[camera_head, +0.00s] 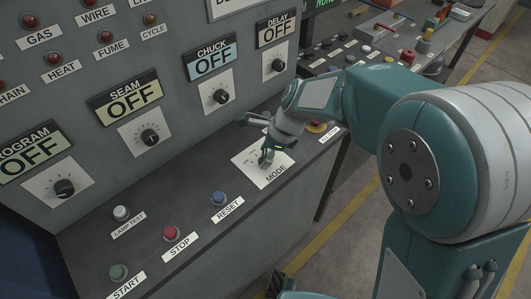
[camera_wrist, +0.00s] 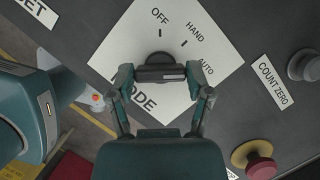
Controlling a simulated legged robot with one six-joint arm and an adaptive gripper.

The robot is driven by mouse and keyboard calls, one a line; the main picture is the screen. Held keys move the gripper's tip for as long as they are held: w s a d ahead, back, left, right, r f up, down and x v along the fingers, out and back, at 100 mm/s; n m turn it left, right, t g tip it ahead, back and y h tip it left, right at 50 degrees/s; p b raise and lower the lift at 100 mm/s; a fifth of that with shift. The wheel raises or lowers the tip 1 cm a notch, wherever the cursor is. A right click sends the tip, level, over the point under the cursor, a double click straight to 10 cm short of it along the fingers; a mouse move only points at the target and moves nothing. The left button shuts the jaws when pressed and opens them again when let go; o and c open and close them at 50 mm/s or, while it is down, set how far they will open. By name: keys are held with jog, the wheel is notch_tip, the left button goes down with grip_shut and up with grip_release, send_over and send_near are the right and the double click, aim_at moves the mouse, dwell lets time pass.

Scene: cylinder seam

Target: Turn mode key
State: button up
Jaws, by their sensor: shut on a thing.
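The mode key sits on a white plate (camera_head: 247,162) labelled MODE on the sloped console. In the wrist view the plate (camera_wrist: 195,30) shows the marks OFF, HAND and AUTO. My gripper (camera_head: 267,157) is at the plate, its fingers down on the key. In the wrist view my gripper (camera_wrist: 161,74) has its two fingers shut on the mode key (camera_wrist: 159,58), whose rounded dark top shows just beyond the fingers. The fingers hide most of the key, so I cannot tell which mark it points to.
On the console left of the plate are a blue RESET button (camera_head: 219,198), a red STOP button (camera_head: 171,232) and a white LAMP TEST button (camera_head: 121,212). A red button on a yellow base (camera_wrist: 258,163) and a COUNT ZERO button (camera_wrist: 304,66) lie to the right in the wrist view.

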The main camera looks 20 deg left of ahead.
jog(key=shift+w+n, duration=0.1)
jog(key=shift+n, duration=0.2)
jog(key=n+g+h, duration=0.1)
jog(key=n, duration=0.2)
jog(key=shift+n, duration=0.4)
jog(key=n+g+h, duration=0.1)
jog(key=n, duration=0.3)
jog(key=shift+w+a, duration=0.1)
jog(key=n+h, duration=0.1)
jog(key=n, duration=0.1)
jog(key=n+h, duration=0.1)
jog(key=n, duration=0.2)
jog(key=shift+a+g, duration=0.1)
jog(key=shift+g, duration=0.3)
jog(key=n+h, duration=0.1)
jog(key=n, duration=0.3)
jog(key=shift+h, duration=0.3)
jog(key=shift+n, duration=0.3)
jog(key=o, duration=1.1)
jog(key=shift+a, duration=0.1)
jog(key=shift+o, duration=0.2)
